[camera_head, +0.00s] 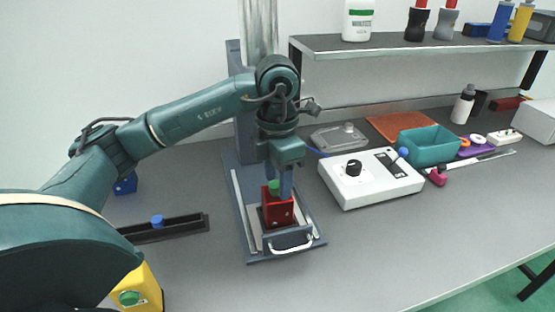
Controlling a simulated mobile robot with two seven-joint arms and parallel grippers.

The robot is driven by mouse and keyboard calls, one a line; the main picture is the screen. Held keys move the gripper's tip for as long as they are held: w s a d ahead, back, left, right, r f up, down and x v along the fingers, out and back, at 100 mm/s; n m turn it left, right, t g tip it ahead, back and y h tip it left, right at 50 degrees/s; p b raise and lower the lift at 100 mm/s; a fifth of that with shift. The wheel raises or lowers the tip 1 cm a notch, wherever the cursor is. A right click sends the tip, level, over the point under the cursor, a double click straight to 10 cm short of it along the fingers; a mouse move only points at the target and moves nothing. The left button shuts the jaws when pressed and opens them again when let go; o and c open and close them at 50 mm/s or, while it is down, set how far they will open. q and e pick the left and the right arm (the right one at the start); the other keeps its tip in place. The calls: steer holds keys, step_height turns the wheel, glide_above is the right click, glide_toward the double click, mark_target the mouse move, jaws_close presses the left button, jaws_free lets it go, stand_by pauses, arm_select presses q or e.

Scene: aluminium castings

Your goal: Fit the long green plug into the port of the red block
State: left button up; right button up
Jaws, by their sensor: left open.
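The red block (277,210) stands on the blue-grey sliding fixture in the middle of the table. A green plug (273,188) shows upright at the top of the red block, and its lower end is hidden, so I cannot tell how deep it sits. My left gripper (279,182) points straight down over the block and is open, its fingers beside the green plug. One finger covers part of the block's top, and the port is not visible. My right gripper is not in view.
A black tray (180,229) with a blue plug (157,221) lies left of the fixture. A yellow block (149,290) with a green round part stands at the lower left. A white control box (370,186) and a teal bin (428,150) stand right. The front right table is clear.

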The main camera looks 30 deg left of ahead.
mark_target(277, 183)
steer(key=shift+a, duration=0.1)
arm_select(q)
steer(key=shift+r, duration=0.15)
step_height(277, 183, up, 13)
steer(key=p, duration=0.2)
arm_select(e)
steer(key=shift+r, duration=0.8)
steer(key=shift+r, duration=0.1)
